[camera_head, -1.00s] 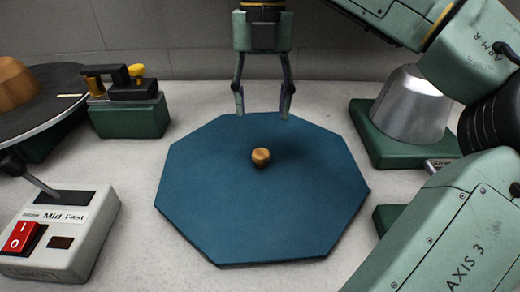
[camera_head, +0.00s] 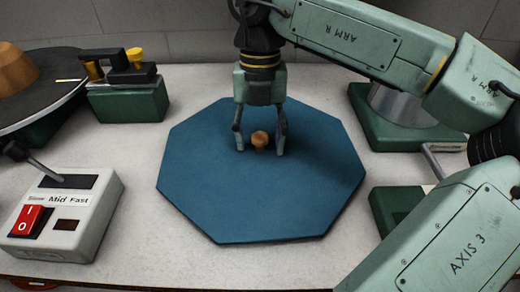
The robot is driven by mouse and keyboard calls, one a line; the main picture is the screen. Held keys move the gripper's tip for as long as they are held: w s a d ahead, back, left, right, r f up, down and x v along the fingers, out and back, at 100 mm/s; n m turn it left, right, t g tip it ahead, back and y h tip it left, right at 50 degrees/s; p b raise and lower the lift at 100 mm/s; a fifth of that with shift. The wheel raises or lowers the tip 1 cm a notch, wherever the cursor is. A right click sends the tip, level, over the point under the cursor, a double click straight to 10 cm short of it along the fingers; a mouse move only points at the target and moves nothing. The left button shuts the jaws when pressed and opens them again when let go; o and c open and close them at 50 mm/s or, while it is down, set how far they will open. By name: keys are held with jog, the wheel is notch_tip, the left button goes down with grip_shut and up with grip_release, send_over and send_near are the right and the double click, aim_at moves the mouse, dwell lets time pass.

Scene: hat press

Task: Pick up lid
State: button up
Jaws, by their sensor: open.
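The lid (camera_head: 262,190) looks to be the blue octagonal plate lying flat on the grey table. A small round wooden knob (camera_head: 260,139) stands near its middle. My gripper (camera_head: 260,150) points down over the lid. Its two fingers are open, one on the left and one on the right of the knob. I cannot tell whether either finger touches the knob or the lid.
A control box (camera_head: 68,215) with a red switch stands at the left. A green block (camera_head: 129,104) with yellow-topped parts stands behind it, beside a dark round plate (camera_head: 45,90) carrying a wooden form. A metal cylinder on a green base (camera_head: 405,135) stands at the right.

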grip_shut()
dwell(0.6)
